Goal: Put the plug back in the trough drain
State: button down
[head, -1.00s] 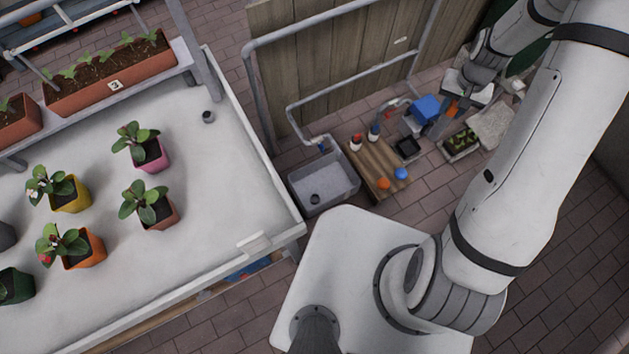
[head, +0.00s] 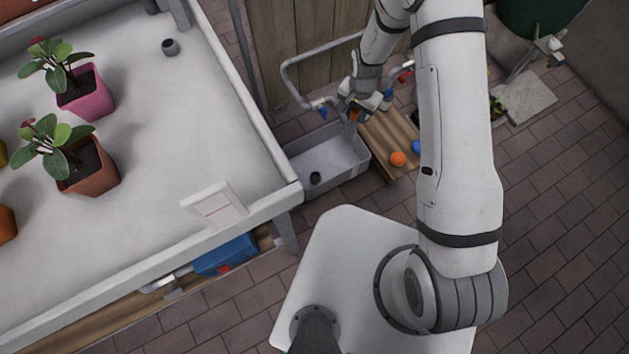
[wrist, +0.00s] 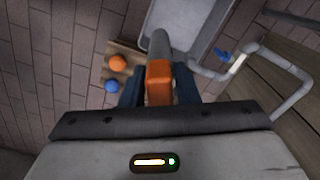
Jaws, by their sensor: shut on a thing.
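My gripper (head: 355,110) is shut on an orange block with a grey cylindrical end, which looks like the plug (wrist: 159,80). In the wrist view the orange part sits between the dark fingers and the grey end points away. The grey trough (head: 338,174) stands on the paving, and it also shows beyond the held plug in the wrist view (wrist: 205,22). My gripper is above the trough's far right rim, apart from the drain.
A pipe with a blue tap (head: 317,104) runs behind the trough. Right of it a wooden board (head: 388,140) bears an orange ball (head: 398,158) and a blue ball (head: 416,146). The white potting table (head: 150,150) stands close on the left.

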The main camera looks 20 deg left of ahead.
jog(key=s+a+f+b, duration=0.2)
jog(key=f+b, duration=0.3)
jog(key=f, duration=0.4)
jog(key=s+a+f+b, duration=0.2)
jog(key=a+f+b, duration=0.2)
jog(key=f, duration=0.6)
jog(key=s+a+f+m+b, duration=0.1)
jog(key=s+a+f+b, duration=0.1)
jog(key=f+b, duration=0.4)
notch_tip(320, 180, down, 4)
jog(key=shift+s+a+f, duration=0.2)
jog(key=shift+s+a, duration=0.15)
jog(key=shift+a, duration=0.45)
jog(key=shift+f, duration=0.35)
jog(key=c, duration=1.1)
grip_release()
jog(key=shift+r, duration=0.2)
notch_tip(320, 180, up, 12)
jog(key=p, duration=0.4)
jog(key=shift+r, duration=0.2)
